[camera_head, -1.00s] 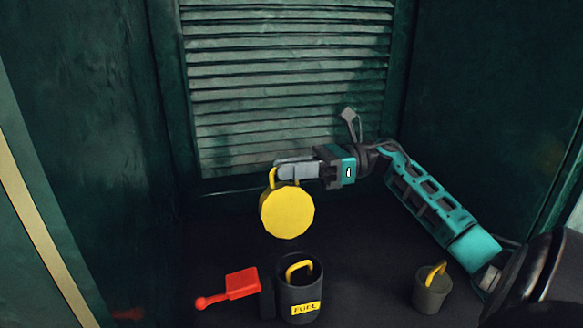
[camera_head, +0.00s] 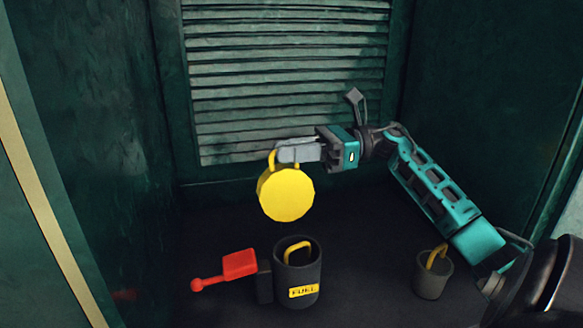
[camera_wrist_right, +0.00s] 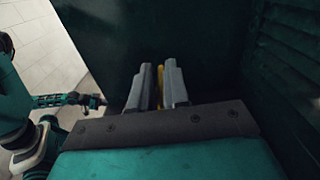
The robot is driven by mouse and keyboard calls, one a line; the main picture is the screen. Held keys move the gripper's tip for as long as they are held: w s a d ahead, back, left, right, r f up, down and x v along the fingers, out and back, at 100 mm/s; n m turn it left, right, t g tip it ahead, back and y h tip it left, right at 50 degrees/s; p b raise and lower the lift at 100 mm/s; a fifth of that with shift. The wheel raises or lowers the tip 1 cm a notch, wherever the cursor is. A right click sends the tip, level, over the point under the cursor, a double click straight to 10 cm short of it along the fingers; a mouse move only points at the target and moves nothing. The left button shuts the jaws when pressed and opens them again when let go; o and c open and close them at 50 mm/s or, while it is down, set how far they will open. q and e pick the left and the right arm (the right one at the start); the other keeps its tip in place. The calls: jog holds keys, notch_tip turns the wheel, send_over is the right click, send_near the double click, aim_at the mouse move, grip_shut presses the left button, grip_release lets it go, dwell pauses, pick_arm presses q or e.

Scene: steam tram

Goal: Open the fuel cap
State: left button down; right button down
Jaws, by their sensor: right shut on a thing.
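The yellow fuel cap (camera_head: 286,196) is a round, faceted disc with a yellow loop handle on top. My right gripper (camera_head: 283,154) is shut on that handle, and the cap hangs from it in the air, above and apart from the dark fuel container (camera_head: 312,272). The container has a yellow FUEL label and an open top, with a yellow handle showing inside it. In the right wrist view a thin strip of yellow (camera_wrist_right: 160,87) shows between the two grey fingers; the rest of the cap is hidden there.
A red lever (camera_head: 238,265) sticks out left of the container. A small grey bucket-like pot (camera_head: 433,275) with a yellow handle stands to the right. A louvred green panel (camera_head: 290,80) is behind, with green walls on both sides. Dark floor between the containers is clear.

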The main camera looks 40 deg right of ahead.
jog(key=shift+s+a, duration=0.25)
jog(key=shift+s, duration=0.2)
jog(key=shift+s+a+r, duration=0.1)
jog(key=shift+s+r, duration=0.1)
pick_arm(q)
jog(key=shift+s+a+f, duration=0.15)
jog(key=shift+s+f, duration=0.4)
jog(key=shift+f, duration=0.35)
pick_arm(e)
jog(key=c, duration=1.2)
grip_release()
pick_arm(q)
jog(key=shift+w+r, duration=0.25)
jog(key=shift+w, duration=0.1)
pick_arm(e)
jog(key=shift+f, duration=0.1)
